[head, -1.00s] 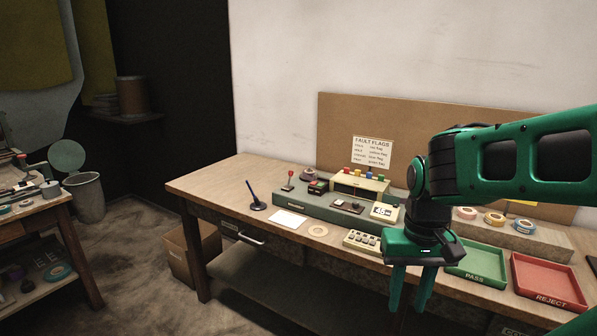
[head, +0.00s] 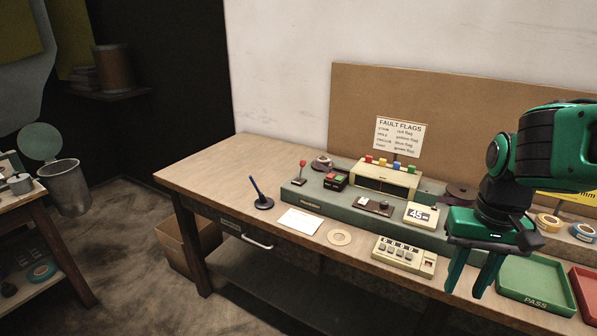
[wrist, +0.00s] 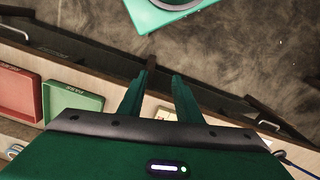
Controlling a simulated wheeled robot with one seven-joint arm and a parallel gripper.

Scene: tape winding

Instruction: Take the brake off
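A grey-green winding machine base (head: 318,203) stands on the wooden bench (head: 215,172). A small lever with a red knob (head: 302,164) rises from its left end. Beside it is a switch box (head: 335,181) with a red and a green button. No label naming a brake is legible. My gripper (head: 467,293) hangs fingers down at the bench's front right, well apart from the lever. It is open and empty, and the wrist view (wrist: 160,80) shows a clear gap between its fingers. The lever is not seen in the wrist view.
A green PASS tray (head: 537,280) and red reject tray (head: 588,290) are at right.

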